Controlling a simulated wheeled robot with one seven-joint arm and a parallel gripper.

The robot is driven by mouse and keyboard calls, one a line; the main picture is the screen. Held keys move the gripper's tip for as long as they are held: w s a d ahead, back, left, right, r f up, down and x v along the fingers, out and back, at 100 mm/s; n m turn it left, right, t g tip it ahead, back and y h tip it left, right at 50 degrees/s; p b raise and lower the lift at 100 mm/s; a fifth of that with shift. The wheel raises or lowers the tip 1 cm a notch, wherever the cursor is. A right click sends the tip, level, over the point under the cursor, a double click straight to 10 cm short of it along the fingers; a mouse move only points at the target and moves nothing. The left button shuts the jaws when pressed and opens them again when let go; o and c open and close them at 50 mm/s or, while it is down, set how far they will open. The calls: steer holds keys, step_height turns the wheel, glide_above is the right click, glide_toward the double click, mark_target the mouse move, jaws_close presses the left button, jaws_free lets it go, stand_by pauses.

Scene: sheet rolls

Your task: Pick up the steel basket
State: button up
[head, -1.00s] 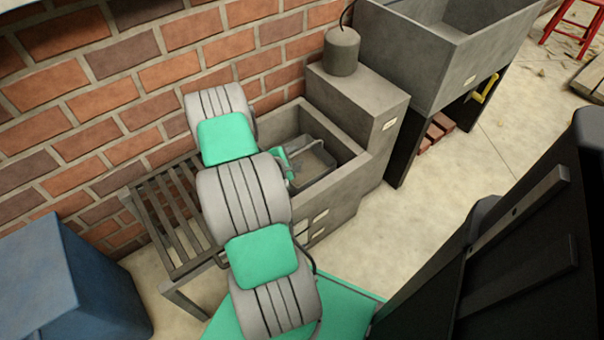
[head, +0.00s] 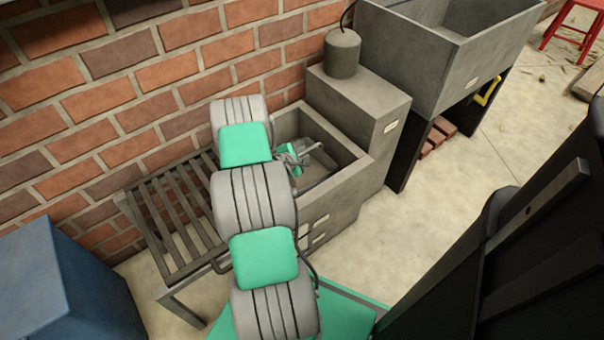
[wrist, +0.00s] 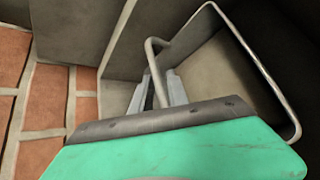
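The steel basket (head: 325,172) is inside the grey stone basin, partly hidden by my gripper and the basin wall. In the wrist view its thin rim (wrist: 262,70) loops around the right side and its bent handle bar (wrist: 153,58) rises close to the fingers. My gripper (head: 298,158) reaches down into the basin beside the basket. In the wrist view my gripper (wrist: 162,88) shows two grey fingers with a gap between them. The handle bar runs down into this gap. I see no clear closed contact on it.
The basin (head: 352,165) has walls close around my gripper. A slatted metal rack (head: 168,215) stands to its left. A grey block with a cylinder (head: 342,52) and a larger trough (head: 425,60) stand to the right. A brick wall runs behind. A blue box (head: 60,290) is at lower left.

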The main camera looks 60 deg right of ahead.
jaws_close()
steer(key=shift+a+f, duration=0.1)
stand_by(0.9)
